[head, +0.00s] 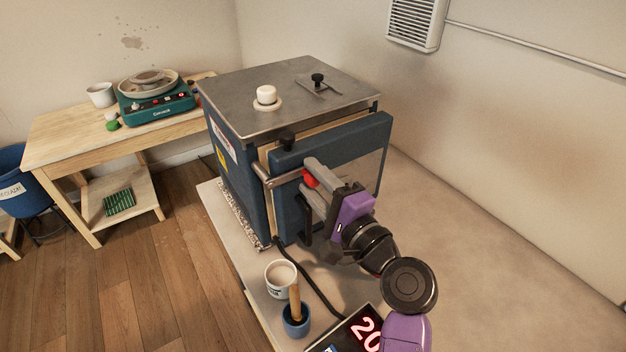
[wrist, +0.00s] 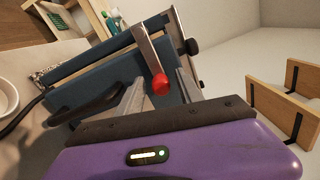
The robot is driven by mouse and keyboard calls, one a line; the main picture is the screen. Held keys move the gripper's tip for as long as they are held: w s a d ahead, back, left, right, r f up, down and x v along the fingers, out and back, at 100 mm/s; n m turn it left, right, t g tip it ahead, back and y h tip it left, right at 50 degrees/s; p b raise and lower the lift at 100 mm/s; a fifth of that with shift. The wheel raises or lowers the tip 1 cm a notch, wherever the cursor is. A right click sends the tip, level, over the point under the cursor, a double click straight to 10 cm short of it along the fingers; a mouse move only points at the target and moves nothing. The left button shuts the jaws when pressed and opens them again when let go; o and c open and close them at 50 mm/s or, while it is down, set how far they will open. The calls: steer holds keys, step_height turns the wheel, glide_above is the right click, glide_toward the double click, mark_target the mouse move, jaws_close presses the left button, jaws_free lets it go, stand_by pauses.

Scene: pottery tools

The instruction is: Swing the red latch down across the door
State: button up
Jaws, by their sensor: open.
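The kiln's blue door (head: 345,143) faces me, with a cream edge showing between it and the body. The latch is a metal bar (wrist: 147,47) with a red knob (wrist: 160,84) at its end; the knob also shows in the head view (head: 310,179), partly hidden by my fingers. My gripper (head: 307,178) is open at the front of the door. In the wrist view the knob lies between the two fingertips of my gripper (wrist: 158,90), with a gap visible on each side. I cannot tell whether either finger touches it.
The kiln (head: 240,180) stands on a pale bench with a white mug (head: 281,278), a blue pot (head: 296,322) holding a wooden-handled tool, a black cable and a red-digit display (head: 362,335). A wooden table (head: 60,140) stands at left. Wooden pieces (wrist: 275,98) show in the wrist view.

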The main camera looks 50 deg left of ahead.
steer(key=d+b, duration=0.1)
steer(key=d, duration=0.6)
steer(key=shift+s+d+f+b, duration=0.25)
steer(key=shift+s+d+b, duration=0.05)
steer(key=shift+s, duration=0.05)
